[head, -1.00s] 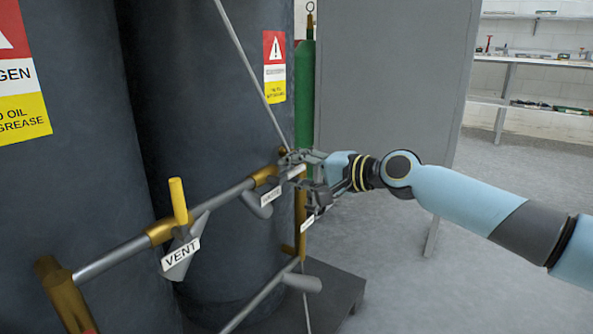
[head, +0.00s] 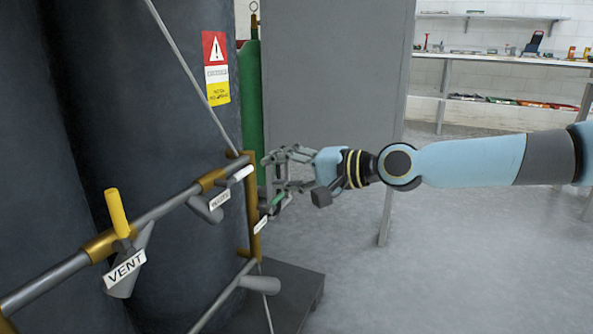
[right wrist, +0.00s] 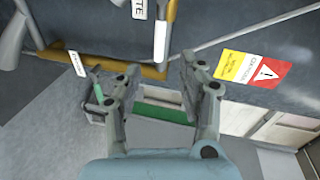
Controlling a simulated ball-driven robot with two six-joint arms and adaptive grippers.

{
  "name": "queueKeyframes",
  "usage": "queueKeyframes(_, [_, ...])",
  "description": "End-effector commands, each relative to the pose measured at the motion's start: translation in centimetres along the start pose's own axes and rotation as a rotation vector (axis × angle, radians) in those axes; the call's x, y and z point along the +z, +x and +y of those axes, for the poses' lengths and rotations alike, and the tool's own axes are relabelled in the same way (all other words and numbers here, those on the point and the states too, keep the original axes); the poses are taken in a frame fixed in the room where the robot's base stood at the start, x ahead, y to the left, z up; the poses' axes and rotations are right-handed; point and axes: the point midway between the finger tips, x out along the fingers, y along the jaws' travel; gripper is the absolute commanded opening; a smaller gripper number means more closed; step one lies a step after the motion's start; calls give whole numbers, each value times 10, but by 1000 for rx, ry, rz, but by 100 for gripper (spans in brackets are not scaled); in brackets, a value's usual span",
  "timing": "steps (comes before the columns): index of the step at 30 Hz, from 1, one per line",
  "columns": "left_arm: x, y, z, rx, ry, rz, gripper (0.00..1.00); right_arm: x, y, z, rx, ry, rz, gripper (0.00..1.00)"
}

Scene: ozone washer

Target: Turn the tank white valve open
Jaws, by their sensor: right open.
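The white valve handle (head: 240,175) is a short white bar on the pipe in front of the dark tank, near the brass upright. In the head view it slants up to the right, roughly along the pipe. It also shows in the right wrist view (right wrist: 161,40), just beyond the fingertips. My right gripper (head: 267,182) is open and empty, just right of the white handle and apart from it. In the right wrist view its fingers (right wrist: 158,70) are spread with nothing between them. My left gripper is not in view.
A yellow valve handle (head: 118,213) stands above the VENT tag (head: 125,268). A green handle (head: 279,198) is close by my lower finger and also shows in the wrist view (right wrist: 98,92). A green cylinder (head: 252,100) and grey panel (head: 330,90) stand behind. Floor to the right is clear.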

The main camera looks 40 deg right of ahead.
Motion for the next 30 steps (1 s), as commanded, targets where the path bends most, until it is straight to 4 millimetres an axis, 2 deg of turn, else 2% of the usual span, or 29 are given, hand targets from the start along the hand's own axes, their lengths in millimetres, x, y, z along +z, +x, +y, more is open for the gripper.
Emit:
queueKeyframes(4, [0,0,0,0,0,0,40,6,-12,-1,-6,-4,-25,40])
queueKeyframes(12, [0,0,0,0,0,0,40,4,-30,-1,-8,-3,-24,40])
queueKeyframes(30, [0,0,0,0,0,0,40,3,-34,-2,-10,2,-16,40])
